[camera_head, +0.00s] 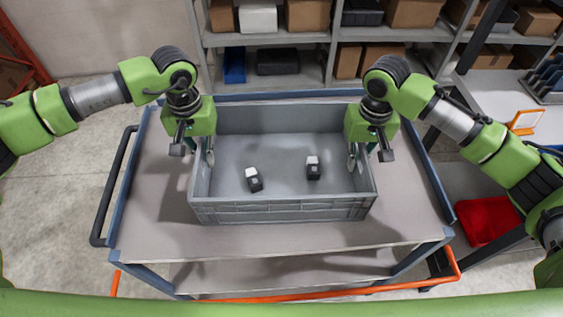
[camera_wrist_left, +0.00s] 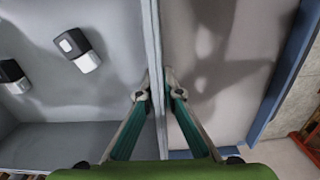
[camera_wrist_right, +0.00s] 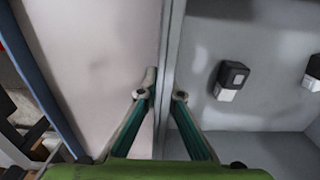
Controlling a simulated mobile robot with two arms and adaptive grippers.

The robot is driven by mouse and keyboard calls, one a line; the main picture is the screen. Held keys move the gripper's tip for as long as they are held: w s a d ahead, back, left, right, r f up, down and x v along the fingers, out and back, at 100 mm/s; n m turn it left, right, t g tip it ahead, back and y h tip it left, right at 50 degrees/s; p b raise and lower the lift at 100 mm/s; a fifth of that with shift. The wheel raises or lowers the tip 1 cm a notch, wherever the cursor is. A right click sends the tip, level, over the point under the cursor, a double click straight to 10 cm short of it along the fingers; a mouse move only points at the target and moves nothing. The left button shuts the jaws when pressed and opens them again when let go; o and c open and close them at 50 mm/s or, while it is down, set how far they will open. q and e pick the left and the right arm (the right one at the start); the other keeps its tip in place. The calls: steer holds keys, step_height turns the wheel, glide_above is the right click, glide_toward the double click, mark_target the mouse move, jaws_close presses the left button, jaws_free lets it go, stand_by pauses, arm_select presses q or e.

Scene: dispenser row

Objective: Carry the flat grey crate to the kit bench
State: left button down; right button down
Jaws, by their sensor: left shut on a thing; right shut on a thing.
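The flat grey crate (camera_head: 285,212) sits on a cart with a grey top, upright and level. Two small black-and-white items lie inside it, one left of centre (camera_head: 253,180) and one to the right (camera_head: 313,168). My left gripper (camera_head: 207,160) is shut on the crate's left wall; the left wrist view shows its fingers (camera_wrist_left: 157,88) on either side of the wall. My right gripper (camera_head: 354,160) is shut on the crate's right wall, and the right wrist view shows its fingers (camera_wrist_right: 162,95) straddling that wall.
The cart (camera_head: 150,215) has blue edging and a black handle (camera_head: 113,190) at its left. Shelves (camera_head: 330,80) with boxes stand behind it. A red bin (camera_head: 488,220) lies at the right. An orange bar (camera_head: 330,294) runs in front of the cart.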

mark_target(200, 143)
arm_select(q)
steer(key=shift+w+r, duration=0.1)
steer(key=shift+r, duration=0.15)
arm_select(e)
steer(key=shift+w+r, duration=0.1)
steer(key=shift+r, duration=0.15)
